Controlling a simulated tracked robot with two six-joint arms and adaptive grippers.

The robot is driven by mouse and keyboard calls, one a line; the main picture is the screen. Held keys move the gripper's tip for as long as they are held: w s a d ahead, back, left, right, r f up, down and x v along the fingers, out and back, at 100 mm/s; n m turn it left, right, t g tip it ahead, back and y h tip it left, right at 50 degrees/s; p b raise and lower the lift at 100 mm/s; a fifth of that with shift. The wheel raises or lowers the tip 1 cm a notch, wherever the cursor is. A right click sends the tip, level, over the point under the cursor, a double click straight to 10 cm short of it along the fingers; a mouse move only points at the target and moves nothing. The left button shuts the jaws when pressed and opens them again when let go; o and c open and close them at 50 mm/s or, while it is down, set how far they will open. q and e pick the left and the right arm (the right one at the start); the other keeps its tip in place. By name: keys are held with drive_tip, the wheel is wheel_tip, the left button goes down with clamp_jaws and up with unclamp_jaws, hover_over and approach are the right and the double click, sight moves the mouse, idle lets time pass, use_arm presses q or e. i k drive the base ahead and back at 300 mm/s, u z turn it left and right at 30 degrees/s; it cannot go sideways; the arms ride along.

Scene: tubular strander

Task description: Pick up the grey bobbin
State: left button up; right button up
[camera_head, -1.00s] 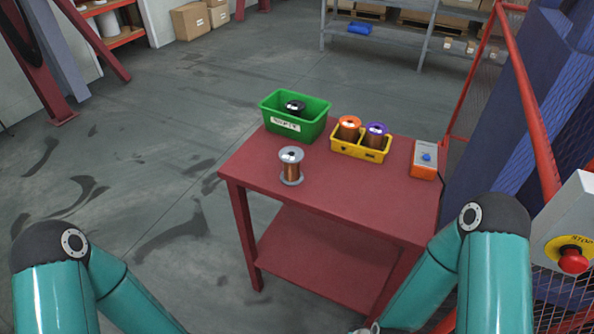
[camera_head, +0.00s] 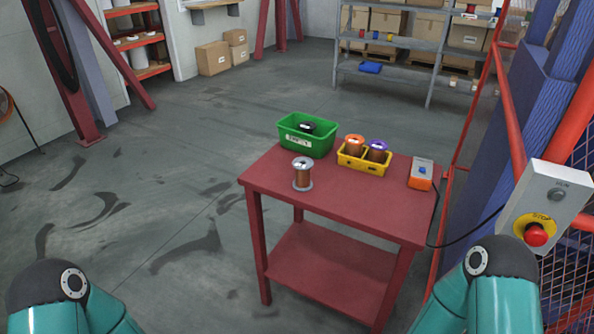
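The grey bobbin (camera_head: 302,173), wound with copper wire, stands upright on the red table (camera_head: 348,205) near its left edge. It is in front of the green bin and apart from it. My left and right arms show only as teal links at the bottom corners. Both grippers are out of the frame, so nothing shows at the bobbin.
A green bin (camera_head: 290,139) holds a black bobbin (camera_head: 307,127). A yellow tray (camera_head: 361,166) holds an orange bobbin (camera_head: 354,146) and a purple bobbin (camera_head: 377,151). An orange-and-grey box (camera_head: 421,174) sits at right. A stop-button panel (camera_head: 549,205) and red fence stand right. Floor at left is clear.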

sight(303, 165)
drive_tip(key=u, duration=0.15)
drive_tip(key=i, duration=1.1)
drive_tip(key=z, duration=0.1)
